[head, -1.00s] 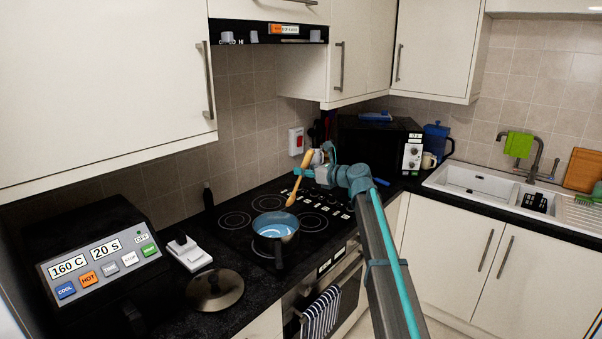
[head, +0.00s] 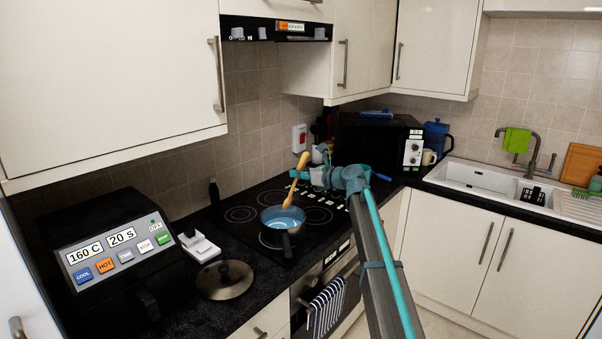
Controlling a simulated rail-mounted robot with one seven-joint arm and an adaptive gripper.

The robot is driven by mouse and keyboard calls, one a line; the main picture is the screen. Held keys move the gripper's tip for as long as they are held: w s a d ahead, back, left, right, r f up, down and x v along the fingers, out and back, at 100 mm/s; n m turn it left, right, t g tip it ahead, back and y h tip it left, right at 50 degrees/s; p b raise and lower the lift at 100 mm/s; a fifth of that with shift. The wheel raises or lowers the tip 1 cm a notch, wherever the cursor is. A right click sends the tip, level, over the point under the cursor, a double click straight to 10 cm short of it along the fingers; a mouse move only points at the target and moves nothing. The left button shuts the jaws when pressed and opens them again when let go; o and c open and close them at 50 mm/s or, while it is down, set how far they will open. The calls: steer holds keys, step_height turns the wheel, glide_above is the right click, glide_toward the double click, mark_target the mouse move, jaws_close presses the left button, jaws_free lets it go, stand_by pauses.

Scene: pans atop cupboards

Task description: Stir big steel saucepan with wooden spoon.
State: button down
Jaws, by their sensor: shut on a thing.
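The big steel saucepan (head: 284,232) stands on the front part of the black hob, with a bluish inside and its dark handle pointing toward me. The wooden spoon (head: 297,176) is held nearly upright, tilted with its top to the right. Its lower end is just above the pan's far rim or just inside it; I cannot tell which. My gripper (head: 302,175) is behind and right of the pan, shut on the spoon's upper part. The fingertips are small and partly hidden by the spoon.
A pan lid (head: 226,280) lies on the counter left of the saucepan. The black cooker unit with buttons (head: 115,250) and a white scale-like device (head: 198,246) stand further left. A microwave (head: 378,145) is behind my arm. A striped towel (head: 327,305) hangs from the oven door.

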mark_target(291, 195)
steer(key=shift+w+a+f+b, duration=0.2)
steer(key=shift+f+b, duration=0.15)
steer(key=shift+f, duration=0.3)
steer(key=shift+w+a+f+b, duration=0.1)
steer(key=shift+a+f+b, duration=0.1)
steer(key=shift+f+b, duration=0.3)
steer(key=shift+w+a+f+b, duration=0.3)
steer(key=shift+a+f, duration=0.15)
steer(key=shift+f, duration=0.9)
steer(key=shift+w+a+f+b, duration=0.35)
steer(key=shift+a+f, duration=0.1)
steer(key=shift+f, duration=0.85)
steer(key=shift+w+a+f+b, duration=0.3)
steer(key=shift+a+f, duration=0.15)
steer(key=shift+f, duration=0.9)
steer(key=shift+d, duration=0.15)
